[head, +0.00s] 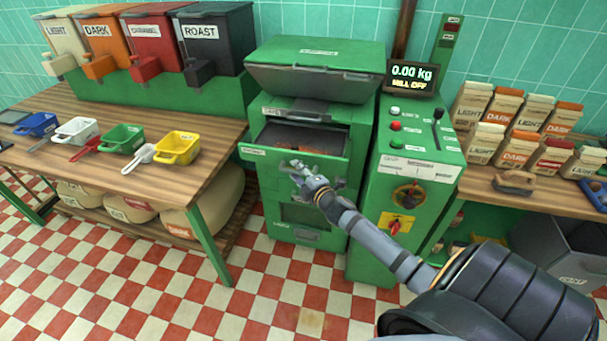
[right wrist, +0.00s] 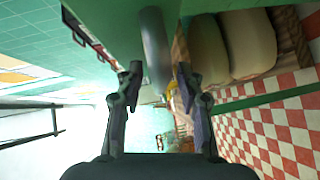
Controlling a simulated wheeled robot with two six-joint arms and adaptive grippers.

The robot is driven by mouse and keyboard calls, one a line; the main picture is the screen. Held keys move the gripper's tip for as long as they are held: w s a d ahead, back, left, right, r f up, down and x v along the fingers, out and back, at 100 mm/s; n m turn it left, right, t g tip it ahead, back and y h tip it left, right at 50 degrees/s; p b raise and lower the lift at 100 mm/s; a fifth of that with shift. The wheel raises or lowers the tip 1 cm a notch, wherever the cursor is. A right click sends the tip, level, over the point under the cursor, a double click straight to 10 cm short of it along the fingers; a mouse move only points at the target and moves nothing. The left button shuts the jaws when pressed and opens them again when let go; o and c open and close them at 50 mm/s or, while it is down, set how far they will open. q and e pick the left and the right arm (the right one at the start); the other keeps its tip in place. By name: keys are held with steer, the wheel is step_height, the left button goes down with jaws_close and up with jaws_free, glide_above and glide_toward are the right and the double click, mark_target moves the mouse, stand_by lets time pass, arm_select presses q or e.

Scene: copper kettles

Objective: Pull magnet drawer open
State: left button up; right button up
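The green machine (head: 360,113) has a drawer (head: 337,165) in its front. The drawer stands pulled out, with dark and reddish-brown contents showing inside. A small label on its front is too small to read surely. My right gripper (head: 297,170) is in front of the drawer front, partly covering it. In the right wrist view, the fingers of the right gripper (right wrist: 158,77) are apart. A grey rounded bar (right wrist: 154,45), seemingly the drawer's handle, lies between them, with gaps on both sides. I cannot tell whether a finger touches it. My left gripper is out of view.
A wooden table (head: 215,143) with colored scoops stands left, with sacks below. A control panel (head: 410,140) with buttons is right of the drawer. Bagged coffee (head: 515,145) stands on the right counter. Checkered floor before the machine is free.

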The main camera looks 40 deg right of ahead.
steer(key=s+r, duration=0.1)
steer(key=s, duration=1)
steer(key=shift+s+a+r, duration=0.3)
steer(key=shift+a+r, duration=0.05)
steer(key=shift+a, duration=0.05)
steer(key=s+d+f+m+g+h, duration=0.25)
steer(key=d+f, duration=0.35)
steer(key=f, duration=0.3)
steer(key=s+d+f+m+g+h, duration=0.2)
steer(key=s+d+f+m+g, duration=0.15)
steer(key=d+f, duration=0.45)
steer(key=s+f+m+g, duration=0.3)
steer(key=s+f, duration=0.5)
steer(key=f, duration=0.6)
steer(key=s+a+f+m+g+y, duration=0.35)
steer(key=s+a+f, duration=0.65)
steer(key=s+f, duration=0.45)
steer(key=s+a+f+m+g, duration=0.1)
steer(key=s+a+f, duration=0.2)
steer(key=a, duration=0.3)
steer(key=s+a+f+m+g+y, duration=0.1)
steer(key=s+a+f, duration=0.2)
steer(key=s+a, duration=0.3)
steer(key=shift+a+m, duration=0.2)
steer(key=shift+m, duration=0.15)
